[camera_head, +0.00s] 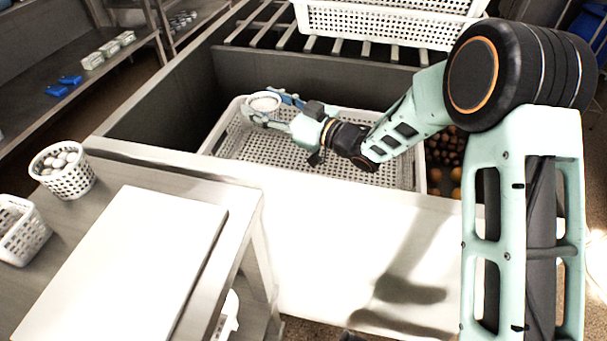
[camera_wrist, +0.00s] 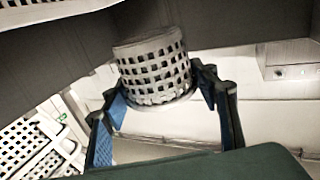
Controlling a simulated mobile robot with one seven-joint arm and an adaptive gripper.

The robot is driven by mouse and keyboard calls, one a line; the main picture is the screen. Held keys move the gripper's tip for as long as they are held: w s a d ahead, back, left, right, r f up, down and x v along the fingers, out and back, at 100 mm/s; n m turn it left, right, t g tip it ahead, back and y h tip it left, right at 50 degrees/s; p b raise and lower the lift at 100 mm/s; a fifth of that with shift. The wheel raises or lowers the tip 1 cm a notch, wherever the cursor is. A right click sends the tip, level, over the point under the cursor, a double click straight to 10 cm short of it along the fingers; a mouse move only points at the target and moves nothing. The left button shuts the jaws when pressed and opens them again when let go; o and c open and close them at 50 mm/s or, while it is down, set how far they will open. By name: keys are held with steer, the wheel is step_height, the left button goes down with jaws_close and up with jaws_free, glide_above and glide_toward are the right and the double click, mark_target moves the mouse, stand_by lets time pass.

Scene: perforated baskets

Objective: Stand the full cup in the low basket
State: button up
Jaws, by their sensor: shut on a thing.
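The low basket (camera_head: 345,174) is a wide white perforated tray in a grey bay, partly covered by my arm in the head view. My gripper (camera_head: 268,107) is shut on a white perforated cup (camera_head: 264,101), over the basket's far left corner. In the wrist view the cup (camera_wrist: 152,70) sits between the blue-padded fingers (camera_wrist: 163,92), its wider rim towards the bottom of the picture. Whether it holds anything, and its height above the basket floor, I cannot tell. Another white perforated cup (camera_head: 64,181), full of pale round things, stands upright on the left counter.
A small white square basket (camera_head: 20,236) and a white board (camera_head: 125,265) are on the left counter. A grey wall (camera_head: 160,117) bounds the bay at left. Another white basket (camera_head: 385,22) rests on a rack behind. Brown and orange round things (camera_head: 444,160) lie right of the low basket.

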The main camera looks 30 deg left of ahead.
steer(key=shift+s+a+f, duration=0.1)
steer(key=shift+f, duration=0.3)
step_height(320, 180, down, 9)
steer(key=b, duration=0.3)
steer(key=shift+f, duration=0.1)
steer(key=shift+f+b, duration=0.65)
steer(key=shift+b, duration=0.15)
steer(key=o, duration=0.8)
steer(key=shift+o, duration=0.2)
steer(key=shift+r, duration=0.15)
